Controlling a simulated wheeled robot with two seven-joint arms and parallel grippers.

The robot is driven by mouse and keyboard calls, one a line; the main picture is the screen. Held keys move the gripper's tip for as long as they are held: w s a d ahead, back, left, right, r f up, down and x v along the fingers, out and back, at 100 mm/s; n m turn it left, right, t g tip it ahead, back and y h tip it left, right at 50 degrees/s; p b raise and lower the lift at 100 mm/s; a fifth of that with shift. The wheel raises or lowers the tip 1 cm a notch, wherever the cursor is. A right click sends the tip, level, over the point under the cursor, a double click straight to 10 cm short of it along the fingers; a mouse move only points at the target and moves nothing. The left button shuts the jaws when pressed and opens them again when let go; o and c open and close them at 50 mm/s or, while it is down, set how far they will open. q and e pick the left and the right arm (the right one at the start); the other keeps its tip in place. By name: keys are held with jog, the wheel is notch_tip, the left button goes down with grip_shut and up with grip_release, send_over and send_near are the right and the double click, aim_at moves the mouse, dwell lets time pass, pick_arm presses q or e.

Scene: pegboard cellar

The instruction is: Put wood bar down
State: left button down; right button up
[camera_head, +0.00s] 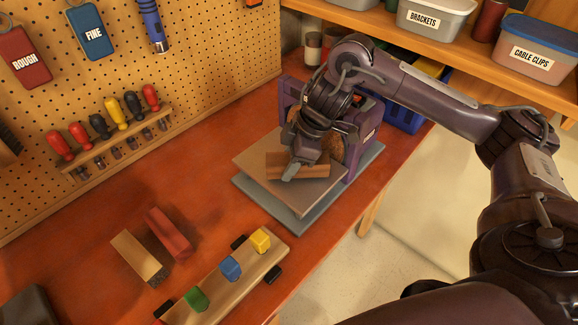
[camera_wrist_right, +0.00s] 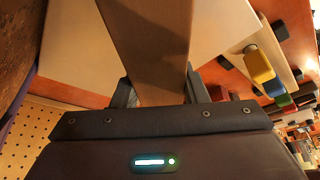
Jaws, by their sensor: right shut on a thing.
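The brown wood bar (camera_head: 316,171) is at the grey-brown plate (camera_head: 256,160) of a purple machine (camera_head: 364,134). My right gripper (camera_head: 293,171) is shut on the bar from above. In the right wrist view the bar (camera_wrist_right: 150,45) runs up and away from between the fingers (camera_wrist_right: 160,92), over the pale plate (camera_wrist_right: 226,30). I cannot tell whether the bar touches the plate or hangs just above it. A round brown disc (camera_head: 331,145) stands behind the bar, partly hidden by my arm. My left gripper is not in view.
A wooden toy (camera_head: 212,301) with green, blue and yellow blocks lies at the bench's front edge. A brush (camera_head: 139,258) and a red block (camera_head: 168,234) lie left of it. Screwdrivers stand in a rack (camera_head: 117,140) on the pegboard. The bench's middle is clear.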

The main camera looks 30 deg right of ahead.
jog(key=shift+f, duration=0.5)
jog(key=shift+f, duration=0.1)
jog(key=o, duration=1.1)
jog(key=shift+d+r, duration=0.1)
jog(key=shift+r, duration=0.3)
jog(key=p+v, duration=0.3)
jog(key=v, duration=0.8)
jog(key=shift+d+r, duration=0.15)
jog(key=shift+r, duration=0.05)
